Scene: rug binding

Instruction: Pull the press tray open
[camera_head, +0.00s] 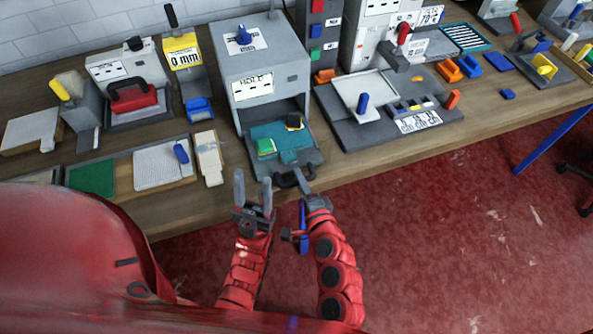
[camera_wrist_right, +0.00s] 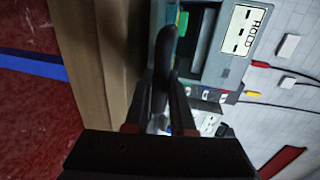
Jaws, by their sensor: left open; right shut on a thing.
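The grey press (camera_head: 262,65) with the HOLD label stands on the bench in the head view; it also shows in the right wrist view (camera_wrist_right: 213,60). Its tray (camera_head: 310,158) sits at the front of the opening, with a teal surface, a green block (camera_head: 265,147) and a dark block (camera_head: 294,121) on it. The black tray handle (camera_head: 284,181) sticks out at the bench's front edge. My right gripper (camera_head: 306,188) is shut on the handle, which also shows between its fingers in the right wrist view (camera_wrist_right: 164,62). My left gripper (camera_head: 253,189) is open and empty, left of the handle.
Left of the press are a wooden block (camera_head: 209,158), a white textured board (camera_head: 158,166) and a green mat (camera_head: 92,177). Right of it is a grey fixture (camera_head: 388,140) with a blue-knobbed plate. Free space lies over the red floor in front of the bench.

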